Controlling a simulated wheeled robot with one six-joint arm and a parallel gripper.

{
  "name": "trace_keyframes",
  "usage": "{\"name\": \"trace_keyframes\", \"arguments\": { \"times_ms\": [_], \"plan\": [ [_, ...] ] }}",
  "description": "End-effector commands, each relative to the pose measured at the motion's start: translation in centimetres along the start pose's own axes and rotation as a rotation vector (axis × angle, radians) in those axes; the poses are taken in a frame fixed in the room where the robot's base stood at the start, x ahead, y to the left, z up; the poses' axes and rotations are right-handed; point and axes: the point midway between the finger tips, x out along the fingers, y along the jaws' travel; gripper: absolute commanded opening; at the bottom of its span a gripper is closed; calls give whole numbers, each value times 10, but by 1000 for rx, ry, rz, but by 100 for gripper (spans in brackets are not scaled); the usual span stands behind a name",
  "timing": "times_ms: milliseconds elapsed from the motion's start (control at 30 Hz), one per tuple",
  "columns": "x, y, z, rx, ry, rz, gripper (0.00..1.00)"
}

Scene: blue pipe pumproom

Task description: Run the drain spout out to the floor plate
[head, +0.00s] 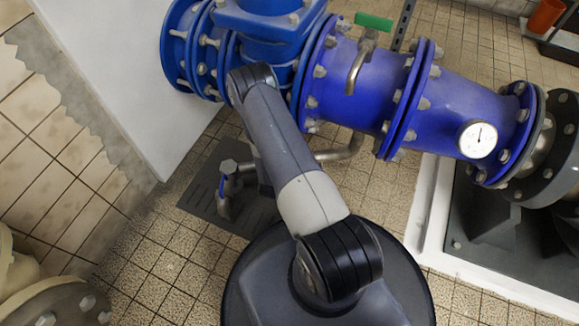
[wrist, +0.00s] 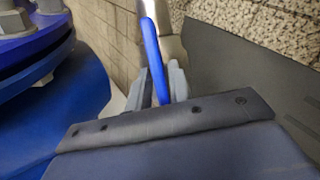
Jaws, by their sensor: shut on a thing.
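The drain spout (head: 337,154) is a thin grey metal pipe. It runs left from below the blue pipe, passes behind my arm and ends in a downturned elbow (head: 228,168) with a blue strip beside it. In the head view that end is over the dark grey slotted floor plate (head: 205,195); whether it touches cannot be told. In the wrist view, my gripper (wrist: 158,85) is shut on a narrow blue handle (wrist: 152,50), with the metal spout (wrist: 170,45) just behind it. My arm hides most of the gripper in the head view.
A large blue flanged pipe (head: 355,75) crosses above, with a green-handled tap (head: 374,22) and a round gauge (head: 478,140). A white wall block (head: 120,75) stands at left. A white-edged plinth (head: 430,210) is at right. Tiled floor (head: 150,270) lies open at lower left.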

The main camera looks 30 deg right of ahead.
Motion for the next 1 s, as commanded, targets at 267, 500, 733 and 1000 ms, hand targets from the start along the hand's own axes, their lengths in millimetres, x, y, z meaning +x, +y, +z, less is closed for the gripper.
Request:
{"name": "trace_keyframes", "arguments": {
  "times_ms": [267,500,733,1000],
  "plan": [
    [0,0,0,0,1,-2,33],
    [-4,0,0,-1,1,-1,33],
    [-41,3,0,-4,4,-1,33],
    [-92,2,0,-4,4,-1,33]
  ]
}}
